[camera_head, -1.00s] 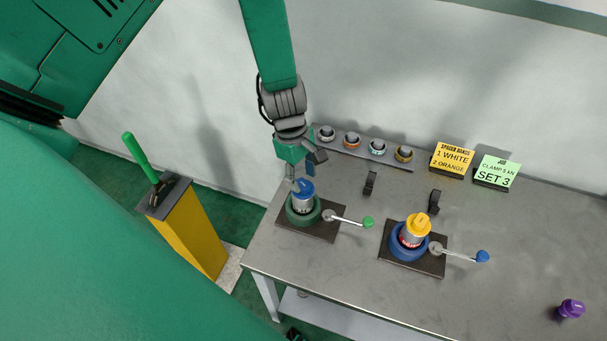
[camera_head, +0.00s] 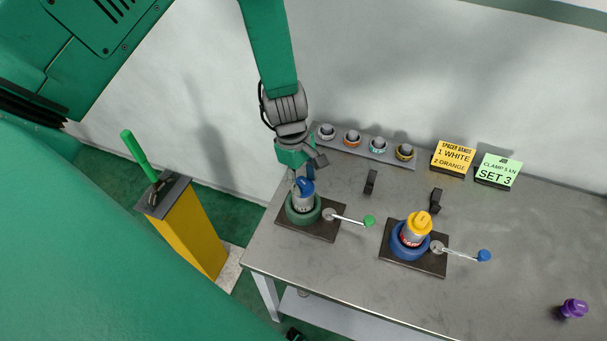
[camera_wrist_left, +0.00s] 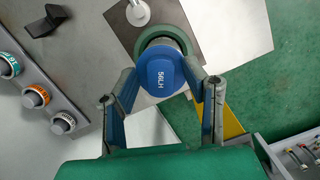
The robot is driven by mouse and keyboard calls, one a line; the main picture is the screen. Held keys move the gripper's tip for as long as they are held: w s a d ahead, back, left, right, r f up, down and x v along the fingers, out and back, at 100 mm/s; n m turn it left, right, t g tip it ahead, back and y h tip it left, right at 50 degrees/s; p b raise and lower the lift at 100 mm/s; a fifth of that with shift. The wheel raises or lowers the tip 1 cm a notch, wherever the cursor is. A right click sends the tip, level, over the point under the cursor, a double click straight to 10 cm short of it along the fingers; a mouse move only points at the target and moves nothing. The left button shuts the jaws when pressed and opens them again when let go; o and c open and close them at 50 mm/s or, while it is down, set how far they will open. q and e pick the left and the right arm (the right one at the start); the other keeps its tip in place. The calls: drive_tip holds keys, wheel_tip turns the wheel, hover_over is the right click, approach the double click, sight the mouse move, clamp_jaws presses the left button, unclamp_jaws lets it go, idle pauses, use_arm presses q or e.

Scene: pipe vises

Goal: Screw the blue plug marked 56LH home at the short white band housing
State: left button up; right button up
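The blue plug marked 56LH (camera_wrist_left: 163,78) faces the left wrist camera. In the head view the blue plug (camera_head: 305,184) sits on top of a grey housing (camera_head: 303,203) held upright in the green vise (camera_head: 291,215). I cannot make out the band on that housing. My left gripper (camera_head: 302,178) is at the plug from above. In the wrist view my left gripper (camera_wrist_left: 160,69) has one finger on each side of the plug, with the tips against its sides. How far the plug is threaded in is hidden. My right gripper is not in view.
A blue vise (camera_head: 405,248) to the right holds a housing with a yellow plug (camera_head: 419,222). A rail of banded rings (camera_head: 378,146) and two signs (camera_head: 453,157) stand at the back. A purple piece (camera_head: 573,308) lies at the right. A yellow lever post (camera_head: 188,232) stands left of the table.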

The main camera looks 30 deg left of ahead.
use_arm(q)
clamp_jaws()
drive_tip(key=n+p, duration=0.1)
drive_tip(key=n, duration=0.2)
drive_tip(key=shift+s+r+t, duration=0.1)
drive_tip(key=shift+t, duration=0.2)
drive_tip(key=n, duration=0.3)
drive_tip(key=shift+d+t, duration=0.1)
drive_tip(key=shift+t, duration=0.2)
drive_tip(key=n, duration=0.2)
drive_tip(key=shift+f+n+b, duration=0.25)
drive_tip(key=shift+n+b, duration=0.05)
drive_tip(key=shift+b, duration=0.05)
drive_tip(key=n+b, duration=0.1)
drive_tip(key=n, duration=0.1)
drive_tip(key=n+t+y+b, duration=0.1)
drive_tip(key=n, duration=0.1)
drive_tip(key=shift+a+f+b, duration=0.15)
drive_tip(key=shift+a+b, duration=0.05)
drive_tip(key=shift+b, duration=0.2)
drive_tip(key=shift+n+b, duration=0.35)
drive_tip(key=shift+n, duration=0.55)
drive_tip(key=shift+d+r, duration=0.15)
drive_tip(key=shift+r, duration=0.1)
